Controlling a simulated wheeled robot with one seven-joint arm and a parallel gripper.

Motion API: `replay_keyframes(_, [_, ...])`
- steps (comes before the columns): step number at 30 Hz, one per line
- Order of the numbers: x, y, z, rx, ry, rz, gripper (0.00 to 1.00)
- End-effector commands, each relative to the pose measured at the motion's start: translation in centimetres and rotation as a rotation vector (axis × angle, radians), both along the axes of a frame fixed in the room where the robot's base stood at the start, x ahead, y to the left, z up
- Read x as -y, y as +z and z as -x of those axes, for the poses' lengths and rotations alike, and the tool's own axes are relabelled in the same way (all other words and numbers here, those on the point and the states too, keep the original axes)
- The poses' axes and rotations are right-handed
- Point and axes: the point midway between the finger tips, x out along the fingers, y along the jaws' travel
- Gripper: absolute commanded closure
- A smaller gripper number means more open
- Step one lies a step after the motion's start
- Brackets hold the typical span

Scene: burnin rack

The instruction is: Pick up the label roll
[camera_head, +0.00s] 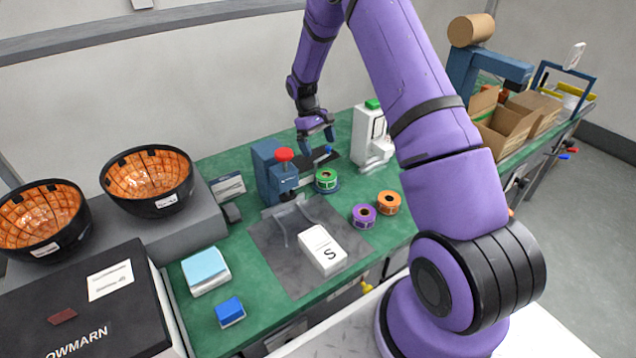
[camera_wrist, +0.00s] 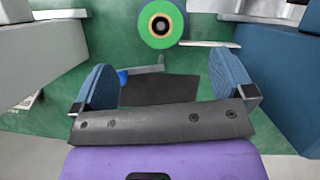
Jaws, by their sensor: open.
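Three label rolls show in the head view: a green one (camera_head: 326,181), a purple one (camera_head: 363,216) and an orange one (camera_head: 388,203). They stand on the green bench top. The green roll sits beside the blue press with a red knob (camera_head: 284,160). My gripper (camera_head: 318,138) is over the back of the bench, behind and above the green roll. In the wrist view my gripper (camera_wrist: 165,88) is open, with nothing between its blue fingers. The green roll (camera_wrist: 160,23) shows at the top of that view, beyond the fingertips, with its dark core visible.
A white dispenser (camera_head: 372,138) stands right of my gripper. A grey mat (camera_head: 285,258) holds a white box marked S (camera_head: 322,250). Black bowls with orange insides (camera_head: 148,180) stand at left. Open cardboard boxes (camera_head: 505,125) stand at right.

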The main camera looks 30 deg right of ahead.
Motion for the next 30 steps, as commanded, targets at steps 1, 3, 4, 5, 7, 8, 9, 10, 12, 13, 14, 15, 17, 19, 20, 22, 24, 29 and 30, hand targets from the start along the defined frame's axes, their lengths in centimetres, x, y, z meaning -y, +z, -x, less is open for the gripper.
replay_keyframes(1, [0.2,-0.7,-0.1,-0.007,0.001,-0.001,0.00])
replay_keyframes(3, [0.3,-1.3,0.0,-0.012,0.003,-0.002,0.00])
replay_keyframes(4, [0.3,-1.5,0.1,-0.014,0.003,-0.003,0.00])
replay_keyframes(5, [0.4,-1.9,0.2,-0.015,0.003,-0.002,0.00])
replay_keyframes(7, [0.4,-2.8,0.5,-0.015,0.004,-0.003,0.00])
replay_keyframes(8, [0.5,-3.2,0.7,-0.016,0.004,-0.002,0.00])
replay_keyframes(9, [0.5,-3.8,1.0,-0.016,0.004,-0.002,0.00])
replay_keyframes(10, [0.6,-4.2,1.2,-0.016,0.004,-0.002,0.00])
replay_keyframes(12, [0.7,-5.1,1.5,-0.016,0.004,-0.002,0.00])
replay_keyframes(13, [0.7,-5.4,1.6,-0.015,0.004,-0.003,0.00])
replay_keyframes(14, [0.7,-5.7,1.7,-0.014,0.004,-0.002,0.00])
replay_keyframes(15, [0.8,-5.9,1.8,-0.014,0.004,-0.002,0.00])
replay_keyframes(17, [0.8,-6.2,1.9,-0.014,0.003,-0.002,0.00])
replay_keyframes(19, [0.8,-6.4,2.0,-0.013,0.003,-0.002,0.00])
replay_keyframes(20, [0.8,-6.5,2.0,-0.013,0.003,-0.002,0.00])
replay_keyframes(22, [0.9,-6.9,2.1,-0.013,0.003,-0.002,0.00])
replay_keyframes(24, [1.0,-7.6,2.4,-0.015,0.003,-0.002,0.00])
replay_keyframes(29, [1.2,-9.8,3.0,-0.016,0.002,-0.003,0.00])
replay_keyframes(30, [1.3,-10.3,3.2,-0.016,0.003,-0.003,0.00])
